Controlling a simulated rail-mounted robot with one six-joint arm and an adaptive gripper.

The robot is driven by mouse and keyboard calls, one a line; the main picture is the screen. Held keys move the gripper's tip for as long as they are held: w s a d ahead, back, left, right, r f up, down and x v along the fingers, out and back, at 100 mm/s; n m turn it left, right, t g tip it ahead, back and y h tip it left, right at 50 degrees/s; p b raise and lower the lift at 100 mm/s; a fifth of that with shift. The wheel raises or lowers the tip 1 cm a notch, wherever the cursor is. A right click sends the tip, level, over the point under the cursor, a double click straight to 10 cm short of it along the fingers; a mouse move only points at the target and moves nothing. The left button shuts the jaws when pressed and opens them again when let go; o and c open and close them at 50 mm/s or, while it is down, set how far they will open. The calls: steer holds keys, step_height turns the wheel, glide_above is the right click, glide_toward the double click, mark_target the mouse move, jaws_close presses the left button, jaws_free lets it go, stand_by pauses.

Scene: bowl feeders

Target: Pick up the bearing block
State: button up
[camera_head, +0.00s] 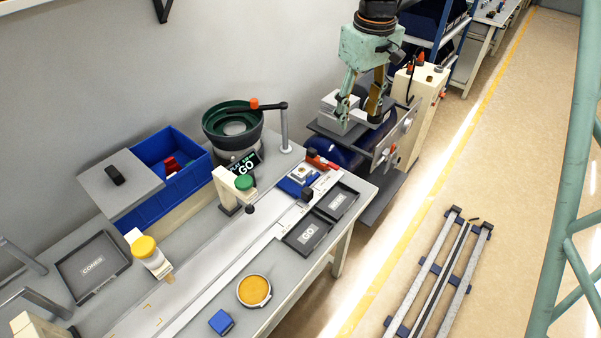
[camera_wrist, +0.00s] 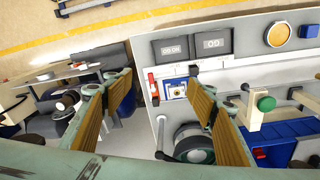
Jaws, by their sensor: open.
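A small pale block with a round ring in its middle, which looks like the bearing block (camera_head: 299,173), sits on a blue fixture (camera_head: 291,186) near the far end of the table. The same block shows in the wrist view (camera_wrist: 178,89), framed in blue. My gripper (camera_head: 359,112) is open, fingers pointing down, to the right of and above the table end, over the blue machine. In the wrist view my gripper (camera_wrist: 160,92) has its two tan-padded fingers wide apart, with the block seen between them and farther off. Nothing is between the pads.
A green bowl feeder (camera_head: 233,124) and a post with a bent arm (camera_head: 284,130) stand near the block. A red part (camera_head: 318,160) lies right beside it. Two dark trays (camera_head: 307,233) (camera_head: 337,201) lie in front. A blue bin (camera_head: 175,165) stands at left.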

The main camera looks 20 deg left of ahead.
steer(key=w+a+f+n+g+p, duration=0.1)
steer(key=w+a+f+n, duration=0.2)
steer(key=a+f, duration=1.3)
steer(key=shift+w+f+p, duration=0.15)
steer(key=shift+f+p, duration=0.25)
steer(key=shift+f, duration=0.1)
steer(key=shift+f, duration=0.1)
glide_above(304, 171)
steer(key=shift+f, duration=4.2)
steer(key=shift+f, duration=2.6)
steer(key=c, duration=1.1)
steer(key=shift+r, duration=0.1)
steer(key=shift+c, duration=0.2)
